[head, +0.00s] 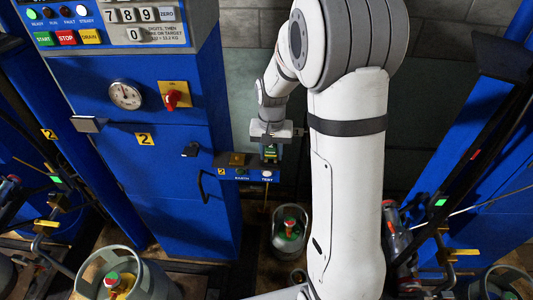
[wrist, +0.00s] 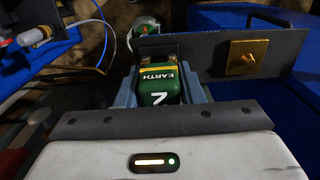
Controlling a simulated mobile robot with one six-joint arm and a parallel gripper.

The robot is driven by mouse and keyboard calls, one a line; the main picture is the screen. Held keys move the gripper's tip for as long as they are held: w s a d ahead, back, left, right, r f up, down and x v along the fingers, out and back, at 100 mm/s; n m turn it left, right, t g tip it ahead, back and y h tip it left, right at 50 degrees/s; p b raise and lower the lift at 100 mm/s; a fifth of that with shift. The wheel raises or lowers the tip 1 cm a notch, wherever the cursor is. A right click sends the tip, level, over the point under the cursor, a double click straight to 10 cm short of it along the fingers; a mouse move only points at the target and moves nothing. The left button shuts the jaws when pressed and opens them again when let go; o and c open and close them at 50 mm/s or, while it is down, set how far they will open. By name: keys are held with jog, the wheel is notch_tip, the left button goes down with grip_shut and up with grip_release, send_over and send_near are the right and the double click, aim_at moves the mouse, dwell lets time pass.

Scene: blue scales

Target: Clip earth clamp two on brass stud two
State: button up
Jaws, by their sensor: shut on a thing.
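Earth clamp two (wrist: 158,84) is green with a yellow band, the word EARTH and a white 2. It sits between the two jaws of my gripper (wrist: 160,92), which is shut on it. In the head view the clamp (head: 271,154) hangs below my gripper (head: 271,147), at the right end of a small panel. Brass stud two (wrist: 246,57) shows as a square brass piece on a dark plate, right of the clamp and apart from it. In the head view the stud (head: 237,159) is left of the clamp. The clamp's far end is partly hidden.
The small panel (head: 241,172) carries a 2, EARTH and TEST labels and a white button (head: 267,174). It juts from the blue cabinet (head: 185,222). A grey gas cylinder (head: 289,234) stands below. Blue and white cables (wrist: 100,45) run left of the clamp.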

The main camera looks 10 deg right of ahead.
grip_shut()
jog(key=shift+r, duration=0.15)
jog(key=shift+r+p, duration=2)
jog(key=shift+r, duration=0.9)
jog(key=shift+f, duration=0.15)
